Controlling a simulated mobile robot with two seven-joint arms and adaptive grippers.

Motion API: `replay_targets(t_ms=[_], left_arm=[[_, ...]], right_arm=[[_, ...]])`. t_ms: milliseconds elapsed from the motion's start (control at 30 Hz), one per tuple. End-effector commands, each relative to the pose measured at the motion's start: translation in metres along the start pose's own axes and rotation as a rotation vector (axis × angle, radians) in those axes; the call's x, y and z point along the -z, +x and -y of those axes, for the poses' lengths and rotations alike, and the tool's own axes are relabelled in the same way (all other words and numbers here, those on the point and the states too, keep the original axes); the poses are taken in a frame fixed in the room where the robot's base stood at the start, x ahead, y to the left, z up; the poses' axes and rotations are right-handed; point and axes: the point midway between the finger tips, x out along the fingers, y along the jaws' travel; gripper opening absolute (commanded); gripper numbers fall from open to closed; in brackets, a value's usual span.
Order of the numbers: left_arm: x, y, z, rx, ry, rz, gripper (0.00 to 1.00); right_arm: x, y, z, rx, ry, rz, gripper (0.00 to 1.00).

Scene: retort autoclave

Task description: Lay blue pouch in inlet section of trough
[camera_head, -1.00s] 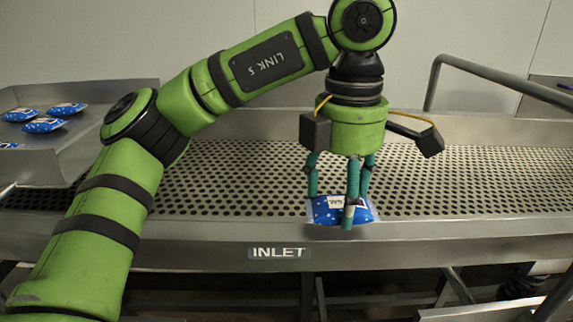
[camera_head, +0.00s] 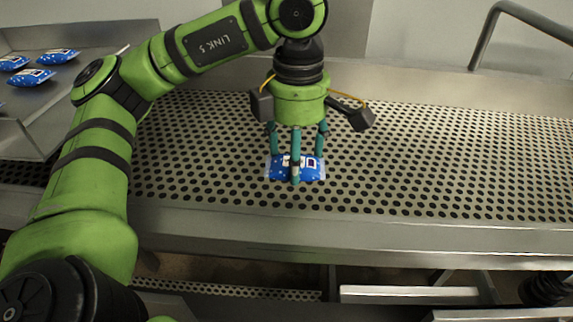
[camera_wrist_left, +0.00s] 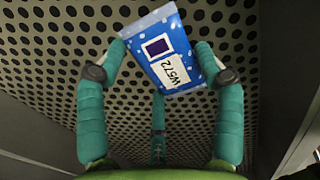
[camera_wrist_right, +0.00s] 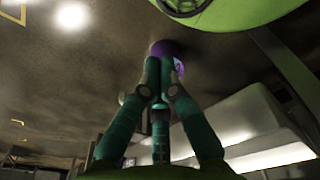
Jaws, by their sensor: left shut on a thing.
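The blue pouch (camera_head: 311,172) with white spots and a white label is between the fingers of my left gripper (camera_head: 296,164). That gripper points down and is shut on it. The pouch is over the perforated floor of the trough (camera_head: 430,150), near its front rim; I cannot tell whether it touches the floor. In the left wrist view the pouch (camera_wrist_left: 160,48) shows its label, marked W572, tilted between the fingertips. My right gripper (camera_wrist_right: 160,78) has its fingers together, with a small purple thing (camera_wrist_right: 165,47) at or behind the tips; I cannot tell if they touch it.
A metal tray (camera_head: 75,120) at the left holds several similar blue pouches (camera_head: 32,77). A bent grey rail (camera_head: 487,35) rises at the back right. The perforated floor right of the gripper is clear.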

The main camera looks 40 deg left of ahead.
Motion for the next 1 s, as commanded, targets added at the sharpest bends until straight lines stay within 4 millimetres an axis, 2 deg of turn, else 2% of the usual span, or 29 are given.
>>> replay_targets(t_ms=[133,267,500,900,933,967,1000], left_arm=[[0.014,0.008,-0.004,0.0,0.0,0.0,0.36],[0.017,0.017,-0.004,0.003,0.001,-0.003,0.36],[0.016,0.047,-0.004,0.001,0.0,-0.001,0.36],[0.016,0.055,-0.004,0.0,0.0,0.001,0.36],[0.016,0.054,-0.004,0.0,0.0,0.0,0.76],[0.016,0.053,-0.004,0.0,0.0,0.0,0.88],[0.016,0.053,-0.004,0.0,0.0,0.0,0.92]], right_arm=[[0.001,-0.006,0.0,0.0,0.0,0.0,0.0],[0.001,-0.011,0.0,0.0,0.0,0.0,0.0],[0.002,-0.023,0.0,0.0,0.0,0.0,0.0],[0.002,-0.017,0.0,0.0,0.0,-0.001,0.0],[0.002,-0.018,0.0,0.0,0.001,-0.001,0.0],[0.002,-0.018,0.0,0.0,0.0,-0.001,0.0],[0.002,-0.018,0.0,0.0,0.0,-0.001,0.0]])
